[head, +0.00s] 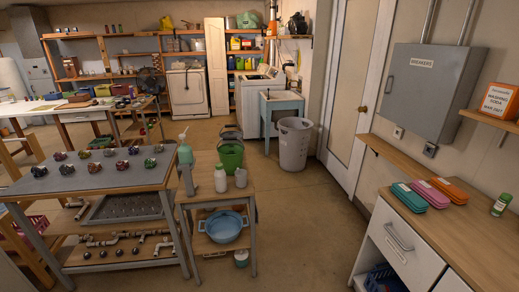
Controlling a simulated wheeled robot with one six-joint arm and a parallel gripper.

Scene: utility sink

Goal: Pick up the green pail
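The green pail (231,156) shows near the middle of the head view, upright with its dark handle raised above the rim. It appears to stand at the far end of a small wooden table (211,194). Bottles in front partly hide its lower part. My gripper is not in view.
A blue pot (224,226) is on the lower shelf. A workbench (100,177) adjoins at left; a grey bin (294,146) stands behind right. Floor at right is clear.

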